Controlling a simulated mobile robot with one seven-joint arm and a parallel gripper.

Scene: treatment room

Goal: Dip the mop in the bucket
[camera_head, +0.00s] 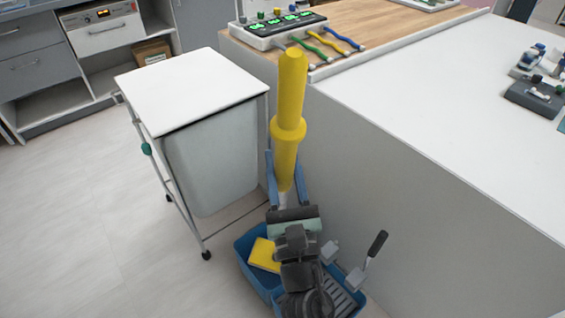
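The mop (288,120) stands nearly upright, its thick yellow handle with a collar rising toward the camera. Its lower end and head are hidden behind my gripper. My gripper (292,214) is dark grey and reaches up from the bottom of the view to the pole's lower part.
A white-topped cart (190,88) with a pale bin (212,160) stands left of the bucket. A white-topped counter (430,90) rises close on the right. Grey cabinets (40,60) are at the far left. The floor at lower left is clear.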

